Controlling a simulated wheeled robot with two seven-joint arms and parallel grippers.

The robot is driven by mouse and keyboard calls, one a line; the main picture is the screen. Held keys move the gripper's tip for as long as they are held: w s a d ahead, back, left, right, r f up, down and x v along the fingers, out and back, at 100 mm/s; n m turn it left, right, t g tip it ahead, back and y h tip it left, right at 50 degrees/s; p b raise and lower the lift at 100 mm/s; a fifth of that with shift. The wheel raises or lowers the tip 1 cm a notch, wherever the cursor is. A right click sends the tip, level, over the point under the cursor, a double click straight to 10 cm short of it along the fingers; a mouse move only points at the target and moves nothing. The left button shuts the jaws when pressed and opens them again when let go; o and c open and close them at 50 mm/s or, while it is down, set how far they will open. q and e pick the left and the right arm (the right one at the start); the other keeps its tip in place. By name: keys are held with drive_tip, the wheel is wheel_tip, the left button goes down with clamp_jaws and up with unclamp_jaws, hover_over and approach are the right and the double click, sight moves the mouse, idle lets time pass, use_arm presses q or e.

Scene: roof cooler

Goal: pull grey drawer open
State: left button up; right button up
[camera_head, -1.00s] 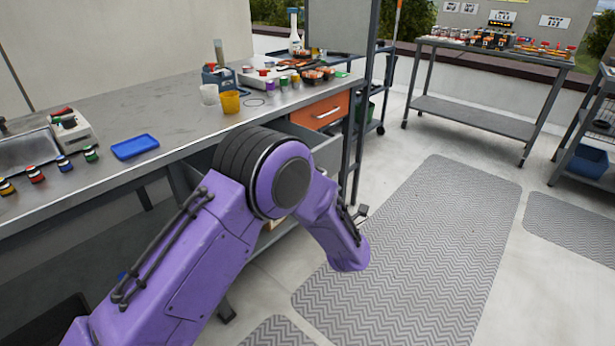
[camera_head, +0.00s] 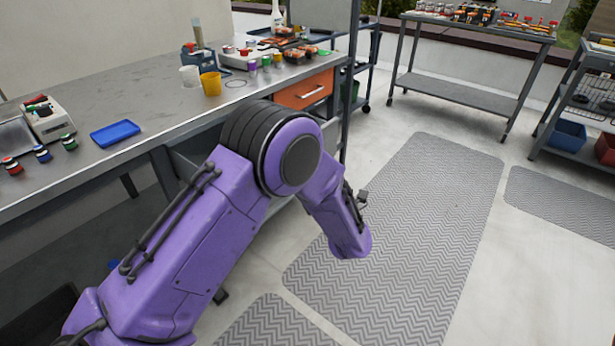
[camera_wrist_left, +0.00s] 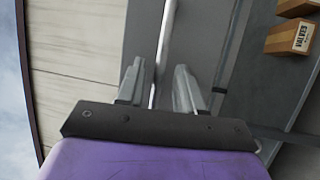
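My left gripper (camera_wrist_left: 158,88) shows in the wrist view with its two fingers apart. A thin pale metal bar (camera_wrist_left: 163,45), which looks like a drawer handle, runs between the fingers, with space visible around it. A smooth grey panel (camera_wrist_left: 196,35), apparently the grey drawer's front, lies beyond it. In the head view my purple left arm covers most of the drawer area under the tabletop. The left gripper is hidden there. My right gripper is in neither view.
An orange drawer (camera_head: 304,90) with a pale handle is closed under the worktop (camera_head: 150,95). A yellow cup (camera_head: 210,84) and a blue tray (camera_head: 115,133) stand on top. Cardboard boxes (camera_wrist_left: 290,37) lie right in the wrist view. Patterned mats (camera_head: 400,230) cover open floor.

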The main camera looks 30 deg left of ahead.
use_arm(q)
drive_tip(key=v, duration=1)
drive_tip(key=shift+d, duration=0.25)
drive_tip(key=shift+s, duration=0.15)
